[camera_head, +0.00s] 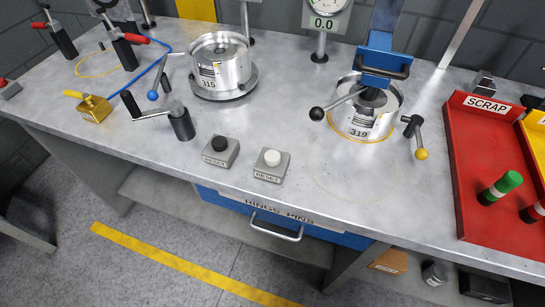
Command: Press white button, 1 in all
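The white button (272,157) is a round cap on top of a small grey box (270,170). The box bears a label that seems to read RESET. It stands near the front edge of the grey workbench, right of a similar box with a black button (219,143). Nothing touches the white button, and its cap stands up above the box. My gripper is not in view.
The workbench (330,190) has a metal cylinder (222,65) marked 315, another (366,107) marked 319 under a blue press (382,60), a crank handle (181,122) and a red SCRAP tray (465,190). A blue drawer (325,233) is below. Space around the white button is clear.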

